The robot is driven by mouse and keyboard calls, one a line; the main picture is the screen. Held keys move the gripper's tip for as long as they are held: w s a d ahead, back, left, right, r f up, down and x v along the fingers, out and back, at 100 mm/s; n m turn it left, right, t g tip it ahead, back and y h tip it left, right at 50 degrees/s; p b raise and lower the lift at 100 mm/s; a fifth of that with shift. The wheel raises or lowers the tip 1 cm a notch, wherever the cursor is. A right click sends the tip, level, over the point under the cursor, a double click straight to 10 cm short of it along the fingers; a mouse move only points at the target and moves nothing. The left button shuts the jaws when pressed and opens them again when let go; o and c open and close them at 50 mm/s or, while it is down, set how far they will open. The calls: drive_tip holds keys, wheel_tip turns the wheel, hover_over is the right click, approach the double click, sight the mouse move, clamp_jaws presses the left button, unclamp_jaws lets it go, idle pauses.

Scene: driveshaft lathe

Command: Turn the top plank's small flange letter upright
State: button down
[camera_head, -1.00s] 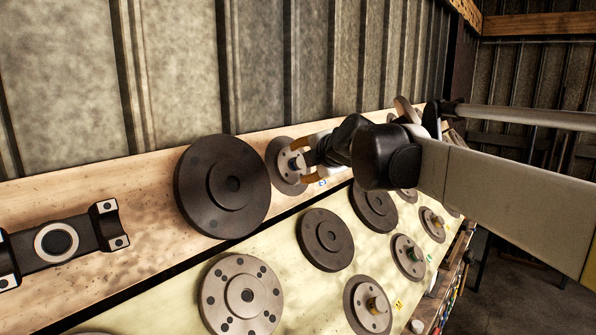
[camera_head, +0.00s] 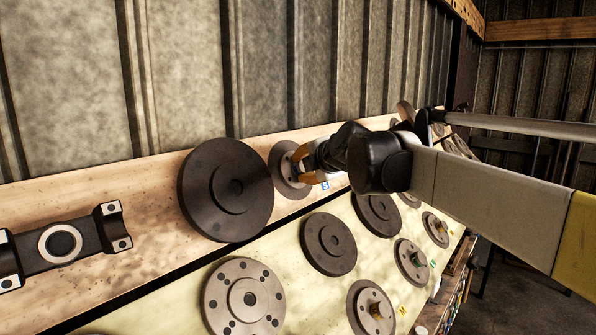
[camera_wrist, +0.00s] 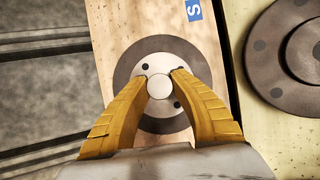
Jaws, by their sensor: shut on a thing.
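The small grey flange (camera_head: 285,170) lies against the top wooden plank (camera_head: 150,172), right of a large dark flange. In the wrist view the same flange (camera_wrist: 124,85) shows a lighter hub plate with dark bolt holes and a round central boss (camera_wrist: 158,87). My gripper (camera_wrist: 160,84) has its two yellow fingers closed around that boss. In the head view my gripper (camera_head: 302,165) covers the right part of the flange. A blue label with a white letter S (camera_wrist: 194,9) is on the plank beside the flange; it also shows in the head view (camera_head: 325,186).
A large dark flange (camera_head: 226,190) sits close left of the small one. A dark bracket with a ring (camera_head: 60,243) is at far left. Several flanges sit on the pale lower board (camera_head: 290,285). A corrugated metal wall (camera_head: 180,70) stands close behind the plank.

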drive_tip(key=shift+d, duration=0.1)
idle(0.3)
drive_tip(key=shift+f+n+b, duration=0.1)
drive_tip(key=shift+n+b, duration=0.25)
drive_tip(key=shift+n, duration=0.25)
drive_tip(key=shift+n+t+y+b, duration=0.35)
drive_tip(key=shift+n+y, duration=0.25)
drive_tip(key=shift+n, duration=0.4)
drive_tip(key=c, duration=1.1)
unclamp_jaws()
drive_tip(key=shift+w, duration=0.1)
